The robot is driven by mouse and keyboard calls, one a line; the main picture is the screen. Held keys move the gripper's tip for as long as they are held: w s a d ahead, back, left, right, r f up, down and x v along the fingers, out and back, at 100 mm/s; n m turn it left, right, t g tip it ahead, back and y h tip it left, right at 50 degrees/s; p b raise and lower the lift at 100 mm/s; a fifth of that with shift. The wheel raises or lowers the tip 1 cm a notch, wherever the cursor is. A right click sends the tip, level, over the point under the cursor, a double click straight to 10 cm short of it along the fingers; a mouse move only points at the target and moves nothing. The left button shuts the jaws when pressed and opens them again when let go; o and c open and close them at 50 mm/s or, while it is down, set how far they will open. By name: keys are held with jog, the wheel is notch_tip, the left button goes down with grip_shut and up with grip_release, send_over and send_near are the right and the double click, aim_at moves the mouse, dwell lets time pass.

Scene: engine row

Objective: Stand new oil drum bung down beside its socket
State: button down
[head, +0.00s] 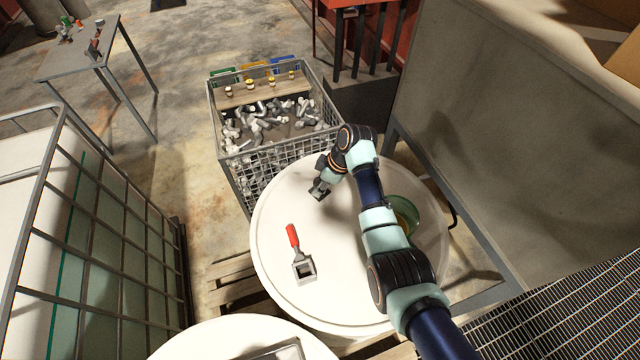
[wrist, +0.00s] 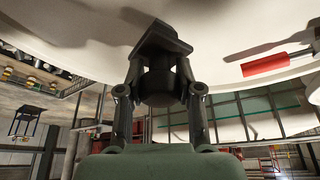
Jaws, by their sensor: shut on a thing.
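My gripper (head: 322,186) is over the far left part of a white round drum top (head: 345,285). In the wrist view its two fingers (wrist: 160,95) are shut on a dark bung (wrist: 161,38), with a round body between the fingers and a square plate at its far end. The plate is close to the white drum surface; I cannot tell whether it touches. In the head view the held bung is small and mostly merges with the gripper. I cannot make out a socket for certain.
A red-handled tool (head: 292,236) with a square grey frame lies on the drum top. A green bowl (head: 408,208) is behind my arm. A wire cage (head: 285,150) of grey parts stands beyond the drum.

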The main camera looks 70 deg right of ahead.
jog(key=c, duration=0.7)
grip_release()
jog(key=v, duration=1.2)
jog(key=shift+s+f, duration=0.1)
